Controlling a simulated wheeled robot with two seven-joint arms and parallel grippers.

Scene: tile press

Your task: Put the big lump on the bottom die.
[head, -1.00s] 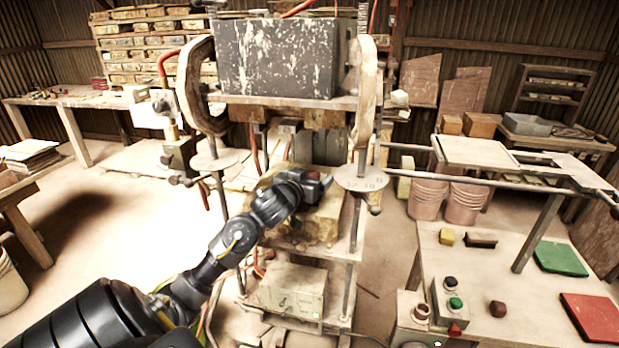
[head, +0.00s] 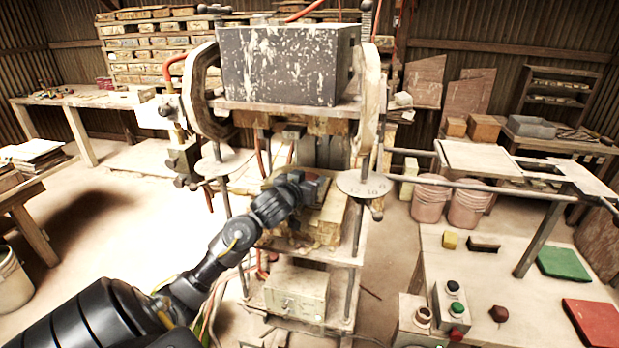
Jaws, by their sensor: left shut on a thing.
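The press stands in the middle of the head view. Its bottom die (head: 331,217) is a worn yellowish block on the lower platen, under the raised upper part. My left gripper (head: 318,187) reaches in from the left, just above the die. It is shut on a small-looking reddish-brown thing, probably the big lump (head: 311,178), mostly hidden by the gripper. I cannot tell whether the lump touches the die. Another dark red lump (head: 498,312) lies on the right table. My right gripper is not in view.
Press columns stand close on both sides of my left gripper, with a round disc (head: 363,184) to its right. The right table (head: 470,270) carries a button box (head: 452,305), a green mat (head: 563,262), a red mat (head: 596,322) and small blocks.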

